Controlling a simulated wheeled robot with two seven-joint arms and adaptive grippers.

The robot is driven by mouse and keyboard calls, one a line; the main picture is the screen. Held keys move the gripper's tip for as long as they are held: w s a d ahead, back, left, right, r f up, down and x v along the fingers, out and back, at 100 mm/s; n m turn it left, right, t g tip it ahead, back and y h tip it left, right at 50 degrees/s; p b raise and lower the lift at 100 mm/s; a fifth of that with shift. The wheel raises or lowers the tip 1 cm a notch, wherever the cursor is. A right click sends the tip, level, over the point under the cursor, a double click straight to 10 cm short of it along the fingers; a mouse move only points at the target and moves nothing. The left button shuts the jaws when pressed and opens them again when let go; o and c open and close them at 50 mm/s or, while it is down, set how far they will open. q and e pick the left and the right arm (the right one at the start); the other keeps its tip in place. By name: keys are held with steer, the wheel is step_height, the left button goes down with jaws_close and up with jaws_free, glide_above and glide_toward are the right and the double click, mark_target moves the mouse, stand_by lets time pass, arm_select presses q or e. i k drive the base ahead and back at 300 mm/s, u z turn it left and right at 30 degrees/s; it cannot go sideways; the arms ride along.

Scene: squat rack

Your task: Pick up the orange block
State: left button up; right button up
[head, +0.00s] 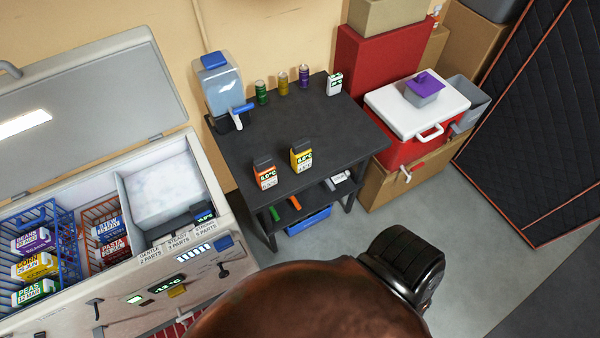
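The orange block (265,175) stands upright near the front edge of the dark table (330,145). It has a dark top and a white display face with an orange band. A similar yellow block (301,157) stands just to its right, a little farther back, with a small gap between them. Neither of my grippers shows in the head view, and nothing is touching the orange block.
A water dispenser (217,85) and several small cans stand along the table's back. An open chest freezer (165,255) is on the left. A red cooler (412,120) is on the right. A brown rounded form with a black ribbed end, which I cannot identify, covers the bottom middle.

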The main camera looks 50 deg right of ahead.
mark_target(264, 168)
steer(key=z, duration=0.8)
steer(key=k, duration=0.6)
steer(key=z, duration=0.25)
